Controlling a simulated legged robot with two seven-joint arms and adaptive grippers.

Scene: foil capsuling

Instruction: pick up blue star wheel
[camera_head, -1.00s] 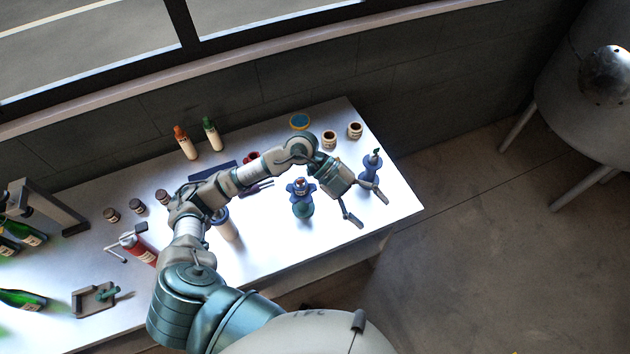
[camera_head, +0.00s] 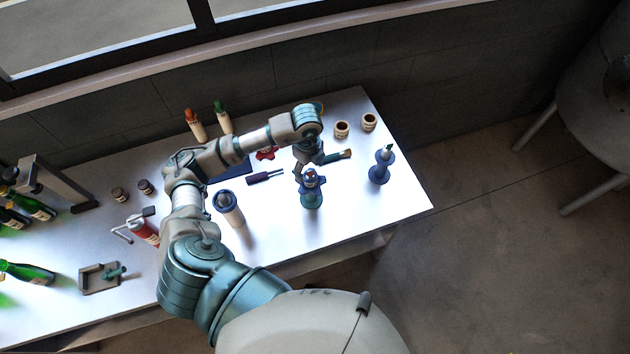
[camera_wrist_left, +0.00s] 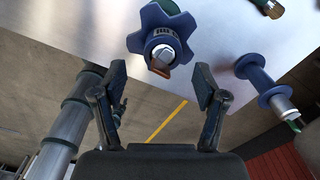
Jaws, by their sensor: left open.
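The blue star wheel (camera_head: 310,177) sits on top of a teal stand or bottle (camera_head: 311,199) near the middle-right of the table. In the left wrist view the blue star wheel (camera_wrist_left: 142,42) is at top centre, with a pale, orange-edged piece at its middle. My left gripper (camera_head: 322,162) is just behind the wheel in the head view, fingers spread. In the wrist view the fingers of my left gripper (camera_wrist_left: 160,82) are open and empty, and the wheel lies beyond the gap. My right gripper is not in view.
A blue spool-shaped stand (camera_head: 381,167) is to the right, also seen in the wrist view (camera_wrist_left: 258,80). Two small pots (camera_head: 342,129) stand behind. The table's front right is clear.

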